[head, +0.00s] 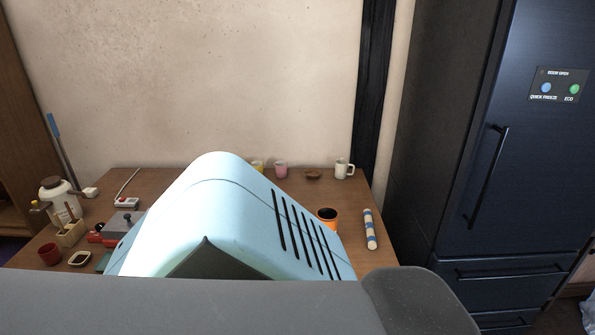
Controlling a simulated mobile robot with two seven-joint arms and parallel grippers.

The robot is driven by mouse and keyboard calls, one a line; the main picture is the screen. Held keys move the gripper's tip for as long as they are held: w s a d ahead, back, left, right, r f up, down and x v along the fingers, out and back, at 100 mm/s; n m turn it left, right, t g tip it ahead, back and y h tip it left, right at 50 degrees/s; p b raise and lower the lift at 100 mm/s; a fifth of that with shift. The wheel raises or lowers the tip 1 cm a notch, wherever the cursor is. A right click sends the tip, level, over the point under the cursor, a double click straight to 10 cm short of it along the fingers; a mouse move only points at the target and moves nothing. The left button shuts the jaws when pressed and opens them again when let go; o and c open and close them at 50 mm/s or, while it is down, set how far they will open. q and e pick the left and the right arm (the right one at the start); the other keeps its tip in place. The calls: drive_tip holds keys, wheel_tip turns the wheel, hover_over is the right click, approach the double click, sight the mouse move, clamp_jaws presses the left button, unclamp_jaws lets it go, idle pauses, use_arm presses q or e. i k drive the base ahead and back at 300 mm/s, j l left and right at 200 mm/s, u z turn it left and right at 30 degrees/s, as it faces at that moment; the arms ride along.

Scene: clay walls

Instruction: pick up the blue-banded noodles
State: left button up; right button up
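The blue-banded noodles (370,230) are a slim cream-coloured cylinder with blue bands.
An orange-rimmed dark cup (327,215) is just left of the noodles. A white mug (343,169), brown dish (313,174) and pink cup (281,170) line the back. A dark fridge (480,150) stands right. Large pale-blue and grey foreground parts hide the table's middle.

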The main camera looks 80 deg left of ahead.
sight(371, 240)
drive_tip(key=u, duration=2.8)
